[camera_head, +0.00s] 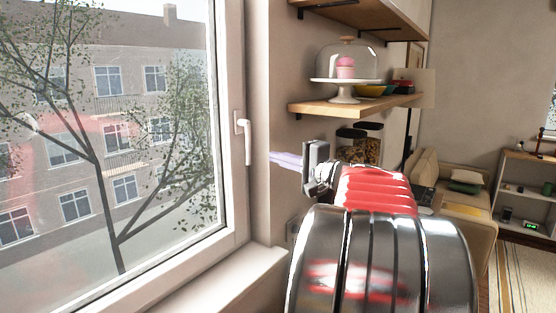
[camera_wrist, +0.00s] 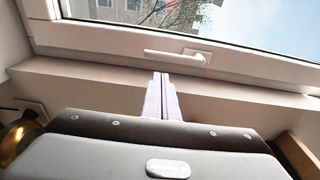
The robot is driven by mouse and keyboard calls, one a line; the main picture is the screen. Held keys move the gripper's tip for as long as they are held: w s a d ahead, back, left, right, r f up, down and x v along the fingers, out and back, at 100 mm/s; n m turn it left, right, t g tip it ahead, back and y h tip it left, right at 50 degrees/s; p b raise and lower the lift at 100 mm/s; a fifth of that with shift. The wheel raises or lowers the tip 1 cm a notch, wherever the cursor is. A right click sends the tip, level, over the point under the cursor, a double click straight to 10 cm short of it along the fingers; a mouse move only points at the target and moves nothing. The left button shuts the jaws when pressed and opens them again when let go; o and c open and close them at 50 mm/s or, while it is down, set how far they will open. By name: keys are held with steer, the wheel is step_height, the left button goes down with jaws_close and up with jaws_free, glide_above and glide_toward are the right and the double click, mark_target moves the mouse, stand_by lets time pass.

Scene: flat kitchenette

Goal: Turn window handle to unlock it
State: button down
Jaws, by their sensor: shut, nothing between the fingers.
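The white window handle (camera_head: 247,141) sits on the right side of the window frame, with its lever hanging down. In the wrist view the handle (camera_wrist: 180,55) lies across the frame, past my fingertips. My gripper (camera_head: 273,157) is right of the handle in the head view, its pale lilac fingers pointing left towards the window. The fingers (camera_wrist: 161,76) are together and empty, apart from the handle in the wrist picture. The exact gap in depth is hard to tell. The window (camera_head: 228,170) looks closed.
A wall shelf (camera_head: 355,103) with a glass-domed cake stand (camera_head: 346,82) and bowls (camera_head: 371,90) is above and right of my gripper. Dark-lidded jars (camera_head: 369,143) stand behind my arm. The window sill (camera_head: 215,285) looks clear. A sofa (camera_head: 465,205) stands farther back.

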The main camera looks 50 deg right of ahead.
steer(key=w, duration=0.8)
steer(key=shift+d, duration=0.2)
